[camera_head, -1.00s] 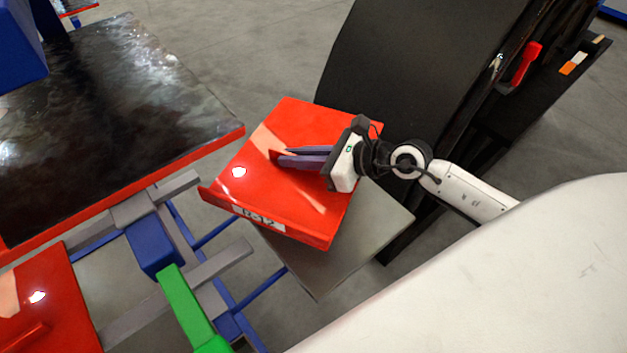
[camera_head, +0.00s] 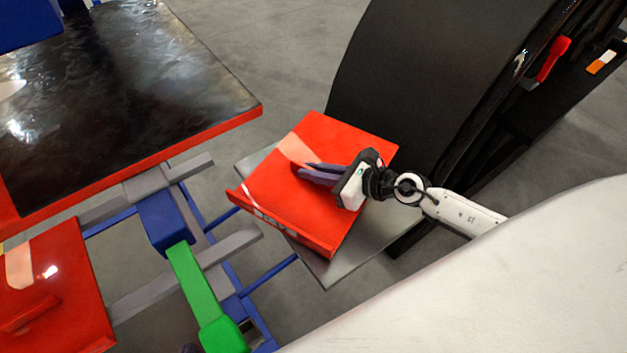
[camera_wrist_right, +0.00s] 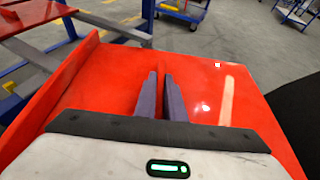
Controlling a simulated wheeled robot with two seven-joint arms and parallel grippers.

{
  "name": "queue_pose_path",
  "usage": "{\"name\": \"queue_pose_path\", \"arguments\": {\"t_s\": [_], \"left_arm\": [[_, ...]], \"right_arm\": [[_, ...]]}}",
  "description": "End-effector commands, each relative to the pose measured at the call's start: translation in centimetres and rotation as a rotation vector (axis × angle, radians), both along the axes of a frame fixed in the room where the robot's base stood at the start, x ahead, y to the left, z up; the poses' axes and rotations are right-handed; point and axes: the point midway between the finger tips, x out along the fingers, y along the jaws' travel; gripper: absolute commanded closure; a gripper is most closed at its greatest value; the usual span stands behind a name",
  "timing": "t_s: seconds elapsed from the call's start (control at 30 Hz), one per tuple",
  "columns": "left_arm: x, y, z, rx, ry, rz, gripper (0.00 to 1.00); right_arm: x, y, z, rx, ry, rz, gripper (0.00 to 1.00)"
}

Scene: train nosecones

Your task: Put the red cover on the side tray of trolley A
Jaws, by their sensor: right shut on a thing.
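The red cover (camera_head: 290,205) is a flat plate with a raised lip and a label along its front edge. It is over the grey side tray (camera_head: 327,268), whose corners show to the left and below it. I cannot tell whether the cover touches the tray. My right gripper (camera_head: 308,173) reaches in from the right, shut on the cover at its upper face; its fingers hide the grip point. In the right wrist view the cover (camera_wrist_right: 100,85) spreads under the two close fingers (camera_wrist_right: 163,80). My left gripper is not in view.
A dark-topped table with a red edge (camera_head: 120,90) stands at the upper left. Another red cover (camera_head: 60,270) lies at the lower left. Blue and grey frame bars with a green bar (camera_head: 195,290) are between. A large black curved panel (camera_head: 420,80) stands behind.

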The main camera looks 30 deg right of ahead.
Motion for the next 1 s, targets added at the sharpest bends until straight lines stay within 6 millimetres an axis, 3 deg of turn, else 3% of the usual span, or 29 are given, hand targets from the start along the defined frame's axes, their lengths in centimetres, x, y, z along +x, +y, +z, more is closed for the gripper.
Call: {"name": "queue_pose_path", "arguments": {"t_s": [0.1,0.57,0.6,0.67,1.0], "left_arm": [[0.0,-0.1,-1.1,-0.006,-0.001,0.001,1.00],[-0.6,0.0,-1.6,-0.007,0.011,0.000,1.00],[-0.6,0.0,-1.5,-0.006,0.011,-0.001,1.00],[-0.6,0.0,-1.4,-0.005,0.011,-0.002,1.00],[-0.5,0.1,-1.2,-0.004,0.009,-0.001,1.00]], "right_arm": [[0.2,0.0,-1.4,0.002,-0.005,-0.003,1.00],[0.2,0.0,-1.8,0.002,-0.006,-0.001,1.00],[0.0,0.0,-2.0,0.000,0.001,0.000,0.84],[0.0,0.0,-2.0,0.000,0.001,0.000,0.74],[0.0,0.0,-1.7,0.000,0.001,0.000,0.72]]}}
